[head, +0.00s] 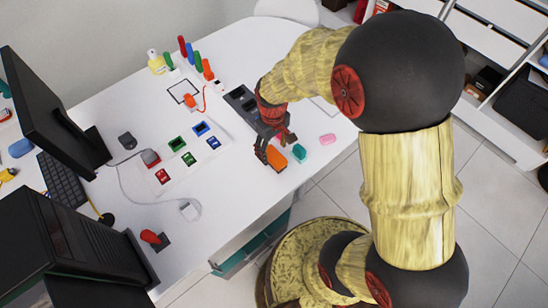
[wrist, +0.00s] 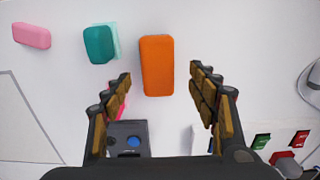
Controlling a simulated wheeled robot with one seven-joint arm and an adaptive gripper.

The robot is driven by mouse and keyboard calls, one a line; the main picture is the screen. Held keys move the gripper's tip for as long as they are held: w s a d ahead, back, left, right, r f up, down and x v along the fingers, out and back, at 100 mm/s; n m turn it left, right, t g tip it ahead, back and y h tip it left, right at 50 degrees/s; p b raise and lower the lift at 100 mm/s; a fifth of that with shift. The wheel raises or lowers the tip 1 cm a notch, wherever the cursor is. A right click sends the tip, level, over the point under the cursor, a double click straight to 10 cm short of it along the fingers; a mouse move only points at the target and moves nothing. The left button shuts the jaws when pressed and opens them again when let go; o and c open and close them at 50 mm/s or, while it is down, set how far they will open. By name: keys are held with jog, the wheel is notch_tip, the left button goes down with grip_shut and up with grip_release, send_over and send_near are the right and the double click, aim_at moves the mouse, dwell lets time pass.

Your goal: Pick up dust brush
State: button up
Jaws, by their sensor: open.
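No thing in view is clearly recognisable as a dust brush. An orange rounded block (head: 277,159) lies on the white table near its front edge; in the wrist view, the orange block (wrist: 157,65) shows upright between and just beyond my fingertips. My gripper (head: 275,149) is open above the table by the orange block; in the wrist view, my gripper (wrist: 160,76) has its fingers on either side with nothing held. A teal block with a paler side (wrist: 99,45) lies left of the orange one; the teal block (head: 299,153) also shows in the head view.
A pink block (head: 327,139) lies beyond the teal one. A dark tray (head: 238,98) is behind my gripper. Small coloured boxes (head: 177,144), a keyboard (head: 62,180) and a monitor (head: 45,110) stand left. Upright coloured tools (head: 189,52) are at the back.

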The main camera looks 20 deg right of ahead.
aim_at(274, 155)
notch_tip(274, 155, down, 5)
jog(key=shift+d+b, duration=0.15)
jog(key=shift+b, duration=0.3)
jog(key=shift+c, duration=0.3)
jog(key=c, duration=1.1)
jog(key=shift+c, duration=0.7)
jog(key=shift+r, duration=0.1)
